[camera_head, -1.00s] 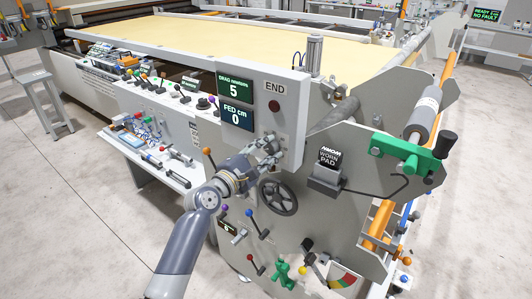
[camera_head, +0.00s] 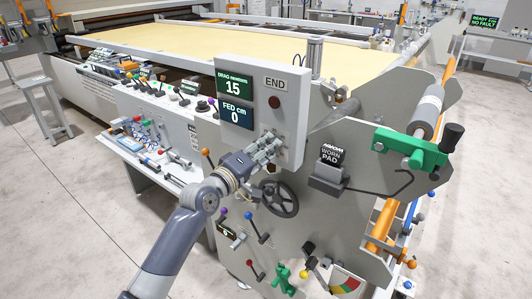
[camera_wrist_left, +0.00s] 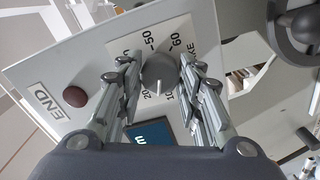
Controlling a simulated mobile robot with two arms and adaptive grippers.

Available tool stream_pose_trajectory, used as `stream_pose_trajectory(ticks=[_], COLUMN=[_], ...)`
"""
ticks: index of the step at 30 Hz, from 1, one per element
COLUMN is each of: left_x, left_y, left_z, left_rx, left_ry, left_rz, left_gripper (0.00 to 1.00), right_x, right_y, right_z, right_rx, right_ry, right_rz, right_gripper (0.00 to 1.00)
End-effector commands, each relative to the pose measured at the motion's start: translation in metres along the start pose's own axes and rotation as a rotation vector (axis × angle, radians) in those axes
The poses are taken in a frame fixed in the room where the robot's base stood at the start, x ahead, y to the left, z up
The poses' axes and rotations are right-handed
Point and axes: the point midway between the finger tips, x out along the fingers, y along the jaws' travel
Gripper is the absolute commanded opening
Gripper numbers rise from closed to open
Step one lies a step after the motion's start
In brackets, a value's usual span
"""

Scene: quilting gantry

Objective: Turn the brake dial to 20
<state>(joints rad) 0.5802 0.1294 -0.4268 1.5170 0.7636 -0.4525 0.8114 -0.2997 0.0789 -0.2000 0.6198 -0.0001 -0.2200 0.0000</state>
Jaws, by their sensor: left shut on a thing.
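The brake dial (camera_wrist_left: 160,72) is a round grey knob on a white scale plate (camera_wrist_left: 150,42) with printed numbers, in the left wrist view. Its pale mark points between 20 and 10. My left gripper (camera_wrist_left: 160,78) has a finger on each side of the knob and is shut on it. In the head view my left gripper (camera_head: 274,146) is at the lower part of the grey control panel (camera_head: 291,100) and hides the dial. The drag display (camera_head: 233,84) reads 15. My right gripper is not in view.
The display below (camera_head: 237,115) reads FED 0. A dark red END button (camera_head: 274,102) sits on the panel, close to my left gripper. A black handwheel (camera_head: 279,198) is just below the gripper. Several levers with coloured knobs stand lower on the machine's side.

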Motion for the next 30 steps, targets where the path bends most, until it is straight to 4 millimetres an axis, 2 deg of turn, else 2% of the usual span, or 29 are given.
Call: stream_pose_trajectory(ticks=[6,13,30], left_x=[0.0,0.0,0.0], left_y=[-0.002,-0.002,-0.001], left_z=[0.001,0.001,0.0], left_rx=[0.178,0.307,0.391], left_ry=[-0.001,-0.002,-0.001], left_rz=[-0.002,-0.002,-0.002], left_gripper=[0.1,0.1,0.1], right_x=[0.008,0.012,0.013], right_y=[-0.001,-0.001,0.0], right_z=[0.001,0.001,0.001], right_rx=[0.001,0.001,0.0], right_ry=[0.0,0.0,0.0], right_rz=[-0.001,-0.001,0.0], right_gripper=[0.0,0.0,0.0])
